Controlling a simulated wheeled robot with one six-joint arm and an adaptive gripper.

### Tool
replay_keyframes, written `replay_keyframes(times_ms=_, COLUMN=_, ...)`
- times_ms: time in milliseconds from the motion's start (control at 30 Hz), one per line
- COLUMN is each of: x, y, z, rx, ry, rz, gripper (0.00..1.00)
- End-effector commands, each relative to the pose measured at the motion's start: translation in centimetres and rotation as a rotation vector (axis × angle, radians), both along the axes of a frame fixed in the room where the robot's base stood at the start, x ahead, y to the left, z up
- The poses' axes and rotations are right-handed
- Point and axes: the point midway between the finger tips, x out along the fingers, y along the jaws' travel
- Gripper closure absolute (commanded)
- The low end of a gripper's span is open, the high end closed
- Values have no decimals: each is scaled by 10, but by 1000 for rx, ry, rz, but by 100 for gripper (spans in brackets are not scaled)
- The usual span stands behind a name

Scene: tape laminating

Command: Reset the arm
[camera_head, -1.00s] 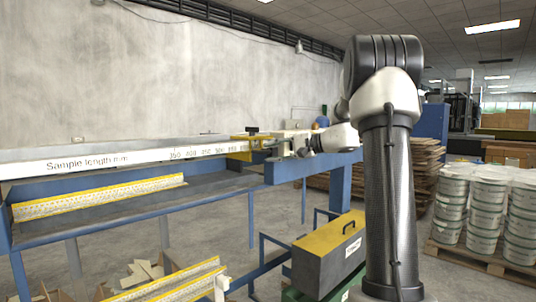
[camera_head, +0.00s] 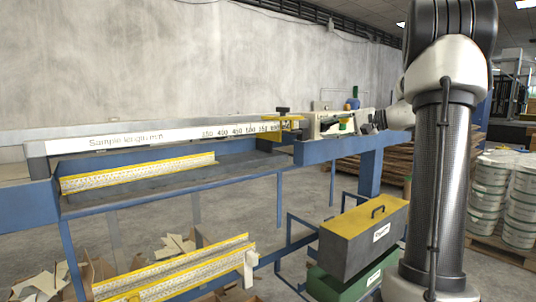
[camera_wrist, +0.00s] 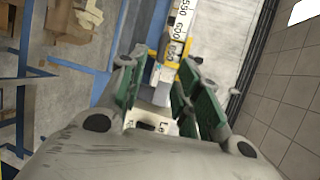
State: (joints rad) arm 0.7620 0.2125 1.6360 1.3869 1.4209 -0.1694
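My arm stands at the right of the head view, with its wrist reaching left behind the thick upright link. My gripper (camera_head: 370,121) is at the right end of the blue measuring bench (camera_head: 312,153), close to a pale device (camera_head: 334,122) with a green and orange part. In the wrist view my gripper (camera_wrist: 157,88) has its two green-padded fingers apart, with nothing held between them. A white labelled part (camera_wrist: 152,118) shows beyond the fingers, partly hidden by the gripper body. I cannot tell whether anything touches.
A white sample-length ruler (camera_head: 190,136) runs along the bench to a yellow clamp (camera_head: 281,123). A grey and yellow box (camera_head: 362,240) stands low in front. Stacked white buckets (camera_head: 490,190) and piled boards (camera_head: 345,168) are at the right.

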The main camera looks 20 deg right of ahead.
Motion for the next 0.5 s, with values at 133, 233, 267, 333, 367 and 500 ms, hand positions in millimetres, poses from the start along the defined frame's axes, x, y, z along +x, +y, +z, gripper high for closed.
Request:
replay_keyframes(times_ms=133, x=1, y=-4, z=-4, rx=-3, ry=22, rz=-21, gripper=67)
replay_keyframes(times_ms=233, x=-7, y=-12, z=-32, rx=-44, ry=106, rz=-38, gripper=67)
replay_keyframes(times_ms=267, x=-13, y=-14, z=-45, rx=-58, ry=141, rz=-41, gripper=67)
replay_keyframes(times_ms=333, x=-32, y=-18, z=-78, rx=-102, ry=239, rz=-50, gripper=67)
replay_keyframes(times_ms=367, x=-44, y=-18, z=-91, rx=-132, ry=283, rz=-50, gripper=67)
replay_keyframes(times_ms=500, x=-118, y=8, z=-141, rx=-355, ry=488, rz=11, gripper=67)
